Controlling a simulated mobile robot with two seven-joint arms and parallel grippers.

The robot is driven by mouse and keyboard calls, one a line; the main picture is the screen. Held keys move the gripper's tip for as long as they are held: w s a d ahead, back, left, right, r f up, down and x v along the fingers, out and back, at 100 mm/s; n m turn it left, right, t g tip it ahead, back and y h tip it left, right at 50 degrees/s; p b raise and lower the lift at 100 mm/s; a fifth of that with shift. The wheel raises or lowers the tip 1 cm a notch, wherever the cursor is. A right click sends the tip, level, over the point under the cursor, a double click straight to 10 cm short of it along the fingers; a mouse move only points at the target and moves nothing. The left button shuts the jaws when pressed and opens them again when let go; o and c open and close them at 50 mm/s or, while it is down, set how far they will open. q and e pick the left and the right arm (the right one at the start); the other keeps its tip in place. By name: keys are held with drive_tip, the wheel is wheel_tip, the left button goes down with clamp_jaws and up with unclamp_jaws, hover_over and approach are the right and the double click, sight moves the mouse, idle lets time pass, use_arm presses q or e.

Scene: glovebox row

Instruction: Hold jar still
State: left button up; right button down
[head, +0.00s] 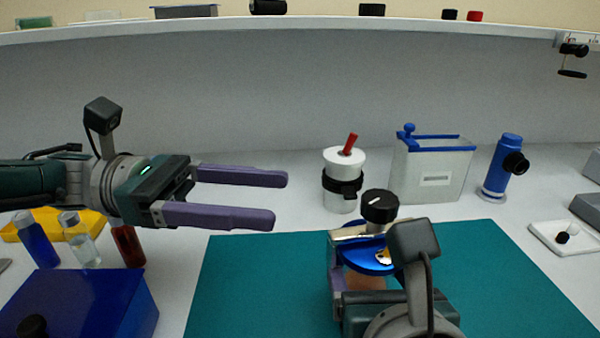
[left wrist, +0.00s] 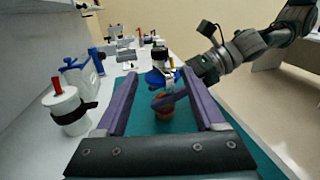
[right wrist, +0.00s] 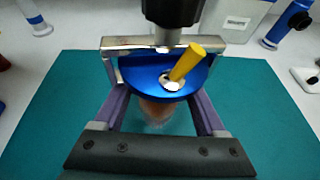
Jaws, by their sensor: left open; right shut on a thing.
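The jar (head: 365,282) is a brownish, partly clear body standing on the teal mat (head: 240,280). Its upper part is covered by a blue round piece (right wrist: 150,72) with a metal bracket, a yellow peg (right wrist: 188,62) and a black knob (head: 380,205). My right gripper (right wrist: 160,108) is shut on the jar, one finger on each side, below the blue piece. The right wrist hides much of the jar in the head view. It also shows in the left wrist view (left wrist: 165,108). My left gripper (head: 280,200) is open and empty, above the mat's back left, apart from the jar.
A white canister with a red stick (head: 343,180), a blue-lidded box (head: 433,172) and a blue upright device (head: 500,170) stand behind the mat. A dark blue box (head: 85,300) and small bottles (head: 80,240) are at left. The mat's left part is clear.

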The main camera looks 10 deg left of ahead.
use_arm(q)
drive_tip(key=shift+c, duration=1.3)
drive_tip(key=shift+w+f+t, duration=0.1)
drive_tip(key=shift+f+t, duration=0.3)
drive_tip(key=shift+t, duration=0.4)
drive_tip(key=shift+c, duration=0.2)
drive_tip(key=n+t+y, duration=0.3)
drive_tip(key=n+t, duration=0.3)
drive_tip(key=t, duration=0.1)
approach(364, 209)
drive_tip(key=x, duration=1.1)
drive_tip(key=shift+w+d, duration=0.15)
drive_tip(key=shift+d, duration=0.1)
clamp_jaws()
